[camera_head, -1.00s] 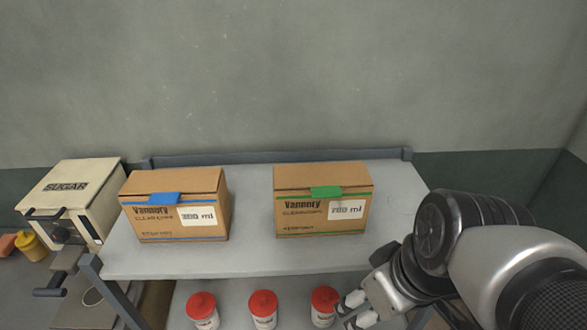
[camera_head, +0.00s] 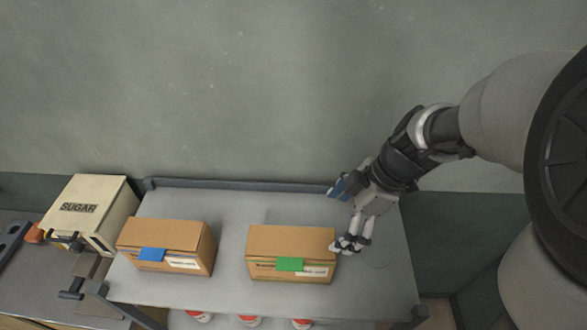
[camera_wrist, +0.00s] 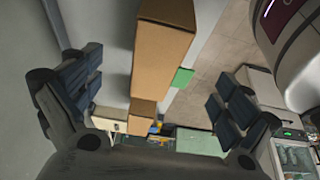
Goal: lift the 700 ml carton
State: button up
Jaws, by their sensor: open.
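The carton with the green tab (camera_head: 290,243) stands upright on the right half of the grey shelf top. Its label looked like 700 ml a second ago and is too foreshortened to read now. A similar carton with a blue tab (camera_head: 168,238) stands to its left. My gripper (camera_head: 338,218) is open and empty at the right end of the green-tabbed carton. In the wrist view, that carton (camera_wrist: 160,60) shows in the gap between my spread fingers (camera_wrist: 158,85), its green tab on the right. I cannot tell whether a finger touches it.
The grey shelf (camera_head: 215,300) has a raised back rail near the wall. Several containers partly show below its front edge. A cream SUGAR box (camera_head: 90,212) stands at the left. There is a clear gap between the cartons, and bare shelf to the right.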

aim_at(318, 243)
jog(key=b+x, duration=0.3)
jog(key=x, duration=0.7)
jog(key=shift+s+f+b, duration=0.15)
jog(key=shift+f+b, duration=0.15)
jog(key=shift+b, duration=0.1)
jog(key=shift+b+x, duration=0.6)
jog(key=shift+x, duration=2.3)
jog(key=shift+a+r, duration=0.1)
jog(key=shift+c, duration=0.2)
jog(key=c, duration=1.1)
jog(key=shift+r, duration=0.1)
